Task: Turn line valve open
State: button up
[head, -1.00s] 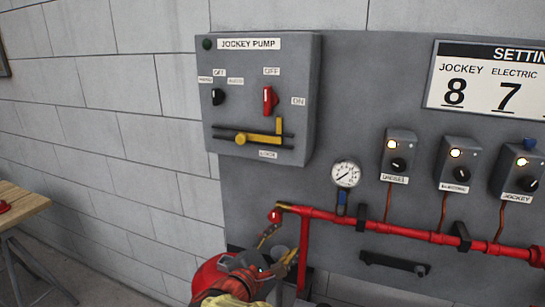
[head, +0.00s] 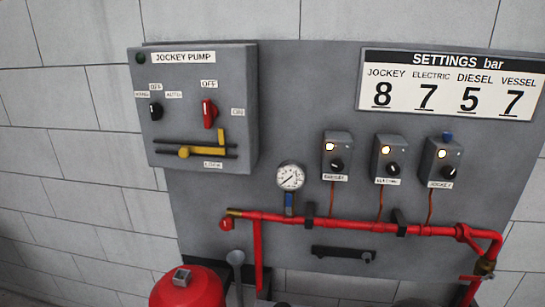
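A brass valve body (head: 485,266) sits on the red pipe (head: 350,226) at the lower right, where the pipe bends down. A red handle (head: 474,278) shows beside it, pointing left. The lower end of this pipe leaves the bottom of the view. A small blue-handled valve (head: 289,199) sits under the pressure gauge (head: 290,177). A red knob (head: 226,224) with a brass fitting is at the pipe's left end. No label shows which one is the line valve. My gripper is not in view.
The jockey pump box (head: 195,108) with a red switch (head: 209,113) and yellow lock bar (head: 200,151) is at upper left. Three small switch boxes sit under the settings sign (head: 450,84). A red vessel (head: 188,287) stands at the bottom left.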

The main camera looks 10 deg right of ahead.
aim_at(463, 277)
jog(key=z, duration=0.4)
jog(key=l+z, duration=0.1)
jog(key=z, duration=0.35)
jog(key=i+z, duration=0.1)
jog(key=z, duration=0.7)
jog(key=j+z, duration=0.15)
jog(key=j, duration=0.15)
